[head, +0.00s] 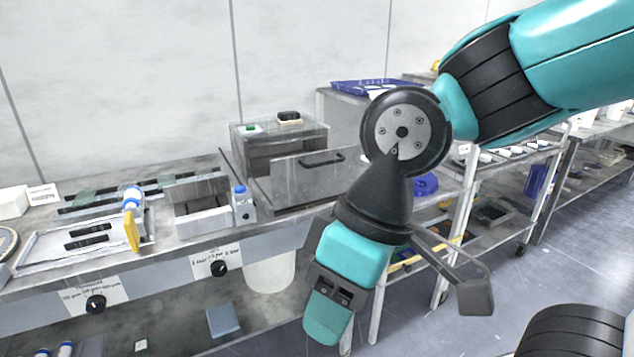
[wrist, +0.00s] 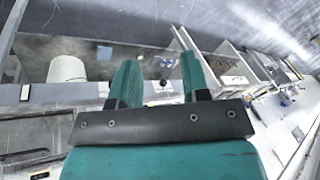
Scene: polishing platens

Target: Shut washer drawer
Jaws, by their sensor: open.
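The washer (head: 280,140) is a grey box with a clear top on the bench in the head view. Its drawer (head: 318,182) stands pulled out at the front, with a grey front panel and a dark bar handle (head: 321,159) near the top edge. My gripper (head: 328,318) hangs to the right of the drawer and lower, in front of the bench, touching nothing visible. In the wrist view, its two teal fingers (wrist: 160,75) are spread with nothing between them. I cannot make out the drawer in the wrist view. My arm covers the area right of the drawer.
A white bottle with a blue cap (head: 243,203) stands left of the drawer. Black knobs (head: 219,268) line the bench front. A white bucket (head: 270,272) is below.

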